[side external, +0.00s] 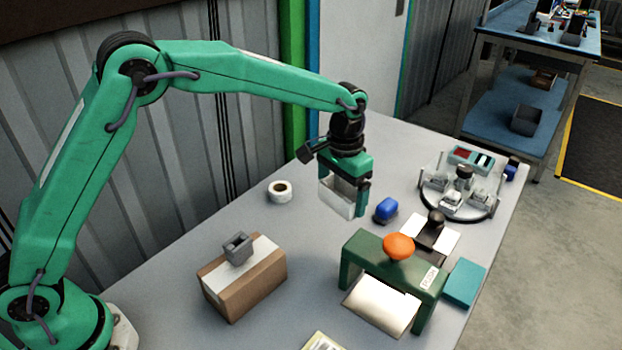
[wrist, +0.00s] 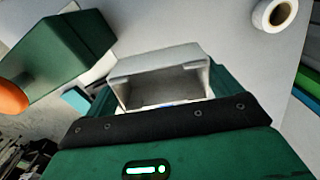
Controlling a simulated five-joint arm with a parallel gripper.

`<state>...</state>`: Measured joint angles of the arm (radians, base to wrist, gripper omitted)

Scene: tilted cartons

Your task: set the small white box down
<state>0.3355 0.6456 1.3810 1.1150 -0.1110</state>
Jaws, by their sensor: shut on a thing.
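The small white box (side external: 337,197) is held in my gripper (side external: 347,186) above the grey table, toward the back middle in the side view. The box hangs tilted, and its lower edge looks clear of the table. My gripper is shut on it. In the wrist view the white box (wrist: 160,75) sits between the green fingers, and its near side looks open and hollow. The dark finger bar in front hides its lower part.
The table (side external: 225,225) bears a white tape roll (side external: 281,191), a brown carton (side external: 243,280) with a grey block on top, a blue object (side external: 386,209), and a green press (side external: 395,275) with an orange knob. Bare table lies between the carton and the press.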

